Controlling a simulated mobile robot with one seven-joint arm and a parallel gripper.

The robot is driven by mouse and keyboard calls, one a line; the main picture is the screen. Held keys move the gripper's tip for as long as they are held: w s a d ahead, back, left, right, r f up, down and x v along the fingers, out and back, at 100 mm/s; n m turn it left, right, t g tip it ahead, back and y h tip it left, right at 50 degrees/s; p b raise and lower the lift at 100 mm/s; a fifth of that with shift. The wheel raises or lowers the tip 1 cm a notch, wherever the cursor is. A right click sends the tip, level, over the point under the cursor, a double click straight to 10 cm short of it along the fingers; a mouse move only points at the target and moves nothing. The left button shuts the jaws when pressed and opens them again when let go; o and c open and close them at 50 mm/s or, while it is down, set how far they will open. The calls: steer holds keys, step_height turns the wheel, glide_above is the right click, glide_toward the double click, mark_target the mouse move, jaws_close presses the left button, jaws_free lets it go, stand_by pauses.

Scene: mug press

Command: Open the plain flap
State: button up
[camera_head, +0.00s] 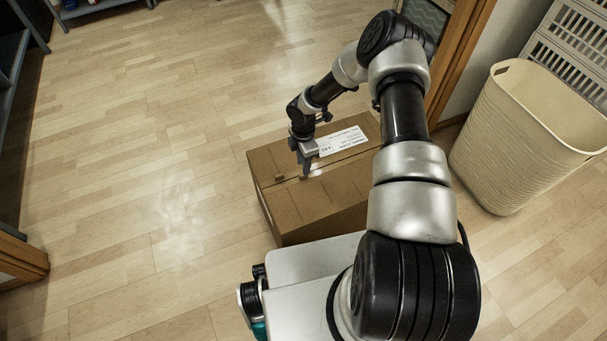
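A brown cardboard box (290,227) stands on the floor in front of my base. Its top has two flaps meeting at a lengthwise seam, and both look closed. The far flap (266,161) carries a white printed label (342,141). The near flap (325,195) is plain, and my arm hides its right part. A small brown tab (279,177) shows by the seam at the left. My gripper (305,173) points down at the box top close to the seam. The fingers are too small to tell whether they are apart or touch the flap.
A tall cream basket (520,140) stands to the right, with white crates (570,45) behind it. A wooden door frame (462,60) rises behind the box. Dark shelving stands at the far left, and a wooden piece (22,262) at lower left. The floor left of the box is clear.

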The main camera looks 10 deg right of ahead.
step_height(320, 180, down, 6)
steer(key=shift+r+b, duration=0.15)
steer(key=shift+b, duration=0.4)
jaws_close()
